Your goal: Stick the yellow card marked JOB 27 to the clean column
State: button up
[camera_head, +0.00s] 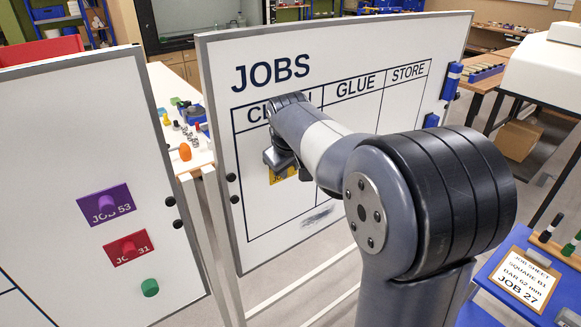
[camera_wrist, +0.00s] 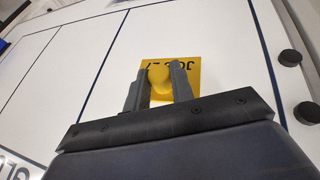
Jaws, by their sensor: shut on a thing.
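The yellow card (camera_head: 279,176) is in front of the clean column (camera_head: 262,216) of the JOBS board (camera_head: 219,75), mostly behind my gripper (camera_head: 281,161) in the head view. In the wrist view the card (camera_wrist: 182,65) shows upside-down lettering, partly covered, that looks like JOB 27. My gripper (camera_wrist: 160,88) is shut on the yellow knob (camera_wrist: 160,76) on the card's face. The card lies between two column lines and looks close to flat against the board; I cannot tell whether it touches. My arm hides part of the CLEAN heading.
A second whiteboard at left holds a purple JOB 53 card (camera_head: 106,204), a red JOB 31 card (camera_head: 129,248) and a green magnet (camera_head: 150,288). A job sheet (camera_head: 526,279) lies at lower right.

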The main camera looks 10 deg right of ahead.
dwell(0.4)
jog(key=o, duration=0.8)
jog(key=s+d+b, duration=0.2)
jog(key=s, duration=0.4)
jog(key=shift+s+d, duration=0.2)
jog(key=shift+d, duration=0.15)
